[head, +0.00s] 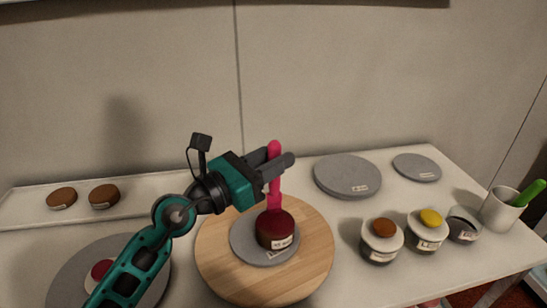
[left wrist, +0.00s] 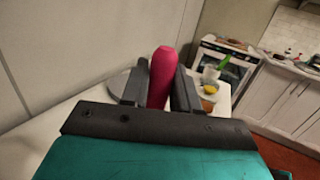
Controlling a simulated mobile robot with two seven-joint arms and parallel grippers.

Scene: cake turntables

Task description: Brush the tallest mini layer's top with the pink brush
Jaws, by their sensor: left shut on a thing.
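My left gripper (head: 277,170) is shut on the pink brush (head: 274,194), which it holds upright. The brush handle also shows between the fingers in the left wrist view (left wrist: 162,78). The brush's lower end is right at the top of a dark red mini layer (head: 277,231) with a label; I cannot tell whether it touches. This layer looks the tallest; it sits on a grey disc (head: 246,250) on a round wooden turntable (head: 222,275). Two flat brown layers (head: 61,198) (head: 104,196) lie at the left. My right gripper is not in view.
A grey turntable (head: 65,275) at the lower left bears a small red-and-white piece, partly behind my arm. Grey discs (head: 347,176) (head: 417,167) lie at the back right. Several labelled jars (head: 381,248) and a white cup (head: 499,210) with a green-handled tool stand at the right.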

